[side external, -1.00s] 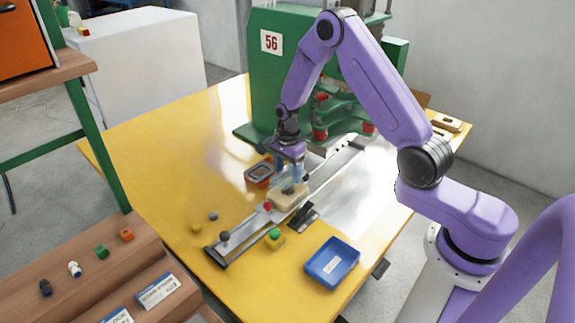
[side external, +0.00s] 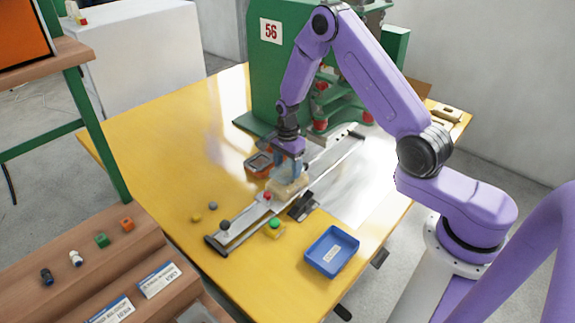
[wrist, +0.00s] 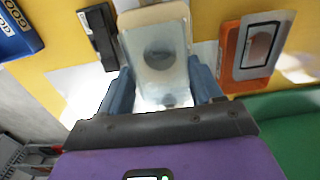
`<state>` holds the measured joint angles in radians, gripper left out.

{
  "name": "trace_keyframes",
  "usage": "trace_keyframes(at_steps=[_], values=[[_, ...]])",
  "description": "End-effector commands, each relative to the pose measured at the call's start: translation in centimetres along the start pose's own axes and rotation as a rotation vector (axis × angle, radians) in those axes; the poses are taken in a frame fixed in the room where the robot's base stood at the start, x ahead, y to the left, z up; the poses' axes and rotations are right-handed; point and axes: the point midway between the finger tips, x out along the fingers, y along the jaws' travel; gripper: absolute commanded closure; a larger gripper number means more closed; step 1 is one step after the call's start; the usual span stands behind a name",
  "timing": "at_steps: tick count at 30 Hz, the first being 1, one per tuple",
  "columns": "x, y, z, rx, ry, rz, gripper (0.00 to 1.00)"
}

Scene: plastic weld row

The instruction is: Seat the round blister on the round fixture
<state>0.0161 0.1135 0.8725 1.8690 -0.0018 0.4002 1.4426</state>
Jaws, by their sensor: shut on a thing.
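A clear blister (wrist: 168,92) is between the two blue fingers of my gripper (wrist: 160,72), which is shut on it. In the side view my gripper (side external: 289,164) is right over the cream round fixture (side external: 291,188) on the metal rail. In the wrist view the fixture (wrist: 150,14) shows under and beyond the clear plastic, with a dark round hollow near the middle. The blister overlaps the fixture's top. I cannot tell whether it rests fully down or is still slightly above.
An orange fixture with a grey rectangular frame (wrist: 258,48) stands beside the rail. A black clamp (wrist: 98,36) lies on the other side. The green press (side external: 262,75) stands behind.

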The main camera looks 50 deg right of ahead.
Motion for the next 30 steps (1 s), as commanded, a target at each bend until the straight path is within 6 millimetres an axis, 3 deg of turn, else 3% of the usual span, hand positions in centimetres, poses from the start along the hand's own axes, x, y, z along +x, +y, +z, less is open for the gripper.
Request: trace_keyframes(at_steps=[30], values=[[0.63, -0.03, -0.01, 0.0, 0.0, 0.0, 0.55]])
